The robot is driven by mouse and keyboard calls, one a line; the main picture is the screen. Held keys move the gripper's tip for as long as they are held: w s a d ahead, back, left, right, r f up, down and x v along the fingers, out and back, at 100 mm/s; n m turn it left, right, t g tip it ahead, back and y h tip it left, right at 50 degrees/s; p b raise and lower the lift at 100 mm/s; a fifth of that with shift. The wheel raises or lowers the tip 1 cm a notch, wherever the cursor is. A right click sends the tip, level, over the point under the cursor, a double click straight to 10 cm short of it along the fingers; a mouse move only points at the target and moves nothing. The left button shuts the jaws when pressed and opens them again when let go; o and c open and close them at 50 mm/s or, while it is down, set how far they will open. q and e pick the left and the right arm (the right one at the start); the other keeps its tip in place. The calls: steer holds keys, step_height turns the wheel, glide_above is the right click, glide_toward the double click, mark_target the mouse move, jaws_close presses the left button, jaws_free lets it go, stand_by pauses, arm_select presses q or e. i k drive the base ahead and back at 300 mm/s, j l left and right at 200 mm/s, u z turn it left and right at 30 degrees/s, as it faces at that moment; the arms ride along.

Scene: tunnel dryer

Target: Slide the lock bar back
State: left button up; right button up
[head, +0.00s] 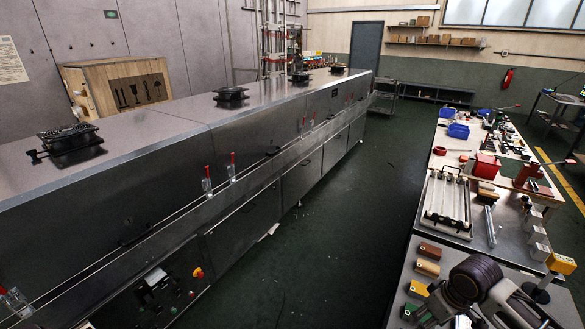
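The long dark metal tunnel dryer (150,185) runs from the lower left toward the back. Small upright red-tipped levers on clear mounts stand along its front rail, one near lever (207,181) beside another (232,168), with more farther along. A long rail (170,225) runs along the front under them. I cannot tell which part is the lock bar, or its position. Another clear mount (15,300) shows at the lower left edge.
A control panel (165,290) with a red knob sits low on the dryer. Black fittings (70,140) sit on its top. The green floor (330,230) between is clear.

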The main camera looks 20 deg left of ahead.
mark_target(177, 278)
steer(key=u, duration=2.1)
